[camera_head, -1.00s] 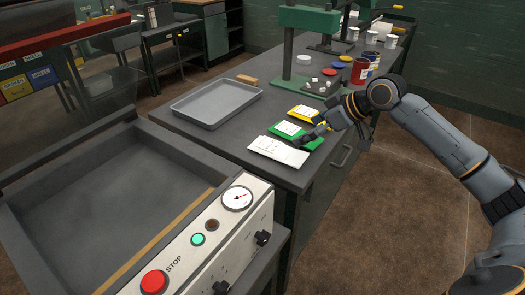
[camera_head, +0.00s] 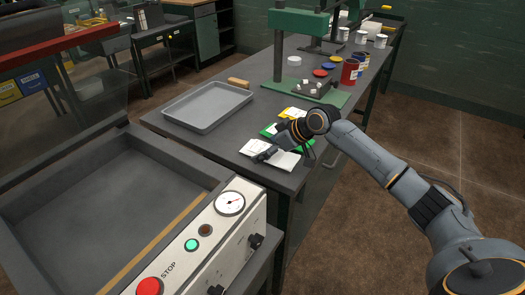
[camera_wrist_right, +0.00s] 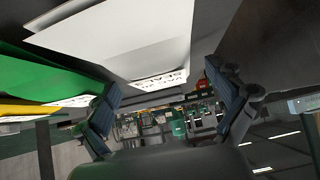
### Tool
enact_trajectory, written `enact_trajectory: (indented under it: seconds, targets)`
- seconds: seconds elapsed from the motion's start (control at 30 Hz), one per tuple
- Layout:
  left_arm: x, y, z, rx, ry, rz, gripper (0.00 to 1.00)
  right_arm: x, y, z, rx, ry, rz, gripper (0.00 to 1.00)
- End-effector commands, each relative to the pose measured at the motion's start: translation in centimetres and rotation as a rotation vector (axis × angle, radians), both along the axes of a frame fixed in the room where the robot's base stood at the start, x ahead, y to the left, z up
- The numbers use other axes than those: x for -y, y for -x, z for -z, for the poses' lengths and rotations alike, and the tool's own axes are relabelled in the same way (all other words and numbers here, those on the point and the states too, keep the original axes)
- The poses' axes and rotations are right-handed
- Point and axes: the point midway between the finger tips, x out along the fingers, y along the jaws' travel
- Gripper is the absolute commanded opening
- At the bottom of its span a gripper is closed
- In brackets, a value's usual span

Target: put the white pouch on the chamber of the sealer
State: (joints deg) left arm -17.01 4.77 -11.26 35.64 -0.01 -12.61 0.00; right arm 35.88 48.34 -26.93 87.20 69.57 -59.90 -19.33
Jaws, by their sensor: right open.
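The white pouch (camera_head: 284,162) lies at the near edge of the dark bench, partly hidden by my right gripper. My right gripper (camera_head: 264,153) is at the pouch in the head view. In the right wrist view, my right gripper's fingers (camera_wrist_right: 165,98) are spread apart and the white pouch (camera_wrist_right: 135,40) shows between and beyond them. I cannot tell whether they touch it. The sealer's open chamber (camera_head: 95,205) is at the lower left, an empty grey basin with a tan strip along its front. My left gripper is out of view.
Green (camera_head: 270,130) and yellow (camera_head: 292,113) pouches lie just behind the white one. A grey tray (camera_head: 208,107) sits on the bench to the left. The sealer's panel (camera_head: 215,235) stands between chamber and floor. A green press (camera_head: 296,22) stands further back.

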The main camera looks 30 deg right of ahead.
Motion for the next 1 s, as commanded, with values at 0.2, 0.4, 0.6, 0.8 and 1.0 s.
enact_trajectory:
  seconds: [0.2, 0.4, 0.6, 0.8, 1.0]
  targets:
    - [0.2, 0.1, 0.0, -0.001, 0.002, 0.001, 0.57, 0.0, -0.1, 0.1, 0.001, 0.0, 0.001, 0.94]
    - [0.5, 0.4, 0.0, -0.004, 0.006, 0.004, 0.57, 0.0, -0.1, 0.1, 0.0, 0.001, 0.001, 0.6]
    - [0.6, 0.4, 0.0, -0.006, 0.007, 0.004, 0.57, 0.0, -0.1, 0.1, 0.002, 0.001, 0.0, 0.27]
    - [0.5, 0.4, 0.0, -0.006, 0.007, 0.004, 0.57, 0.0, -0.1, 0.0, 0.001, 0.001, 0.0, 0.27]
    - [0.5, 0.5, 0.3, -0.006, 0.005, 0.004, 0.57, 0.0, -0.2, -1.1, 0.004, 0.001, -0.001, 0.27]
